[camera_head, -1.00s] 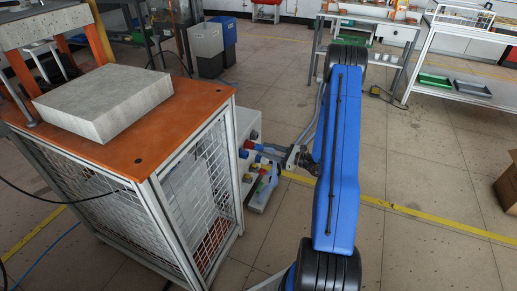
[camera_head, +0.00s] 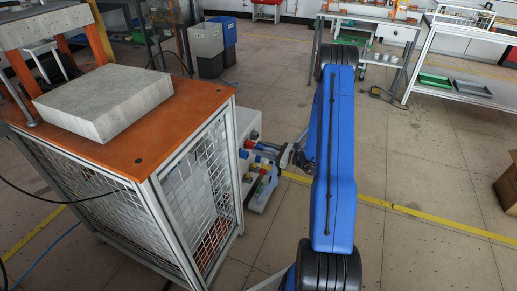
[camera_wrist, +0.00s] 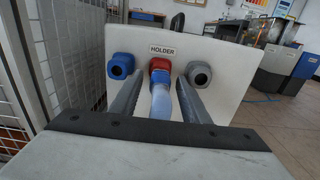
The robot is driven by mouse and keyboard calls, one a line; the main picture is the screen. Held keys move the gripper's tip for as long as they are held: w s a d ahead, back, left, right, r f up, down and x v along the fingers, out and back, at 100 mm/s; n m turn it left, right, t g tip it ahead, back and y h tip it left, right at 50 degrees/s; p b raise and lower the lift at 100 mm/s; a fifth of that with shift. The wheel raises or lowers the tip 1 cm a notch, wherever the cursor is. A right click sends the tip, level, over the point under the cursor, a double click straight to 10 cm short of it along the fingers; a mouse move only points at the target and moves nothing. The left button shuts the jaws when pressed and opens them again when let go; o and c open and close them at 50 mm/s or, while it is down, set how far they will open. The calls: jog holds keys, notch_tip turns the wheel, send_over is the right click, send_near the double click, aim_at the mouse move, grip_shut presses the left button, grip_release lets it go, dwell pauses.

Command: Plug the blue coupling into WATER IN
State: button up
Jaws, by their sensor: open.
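In the wrist view a pale panel marked HOLDER (camera_wrist: 162,50) carries a blue fitting (camera_wrist: 121,66) at left, a red fitting (camera_wrist: 160,65) in the middle and a grey fitting (camera_wrist: 199,74) at right. A blue cylindrical piece (camera_wrist: 160,101), pale towards me, sticks out from the red fitting; I take it for the blue coupling. My gripper (camera_wrist: 159,88) is open, its dark fingers on either side of this piece. Contact cannot be told. In the head view my gripper (camera_head: 276,163) is small beside the fittings. No WATER IN label is readable.
A mesh-sided cabinet with an orange top (camera_head: 160,120) stands left of my arm, with a grey slab (camera_head: 104,101) on it. Its mesh (camera_wrist: 60,45) is close at left in the wrist view. The floor right of my arm is mostly clear.

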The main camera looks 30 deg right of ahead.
dwell(0.5)
grip_shut()
jog(key=shift+v, duration=3)
jog(key=shift+f, duration=0.1)
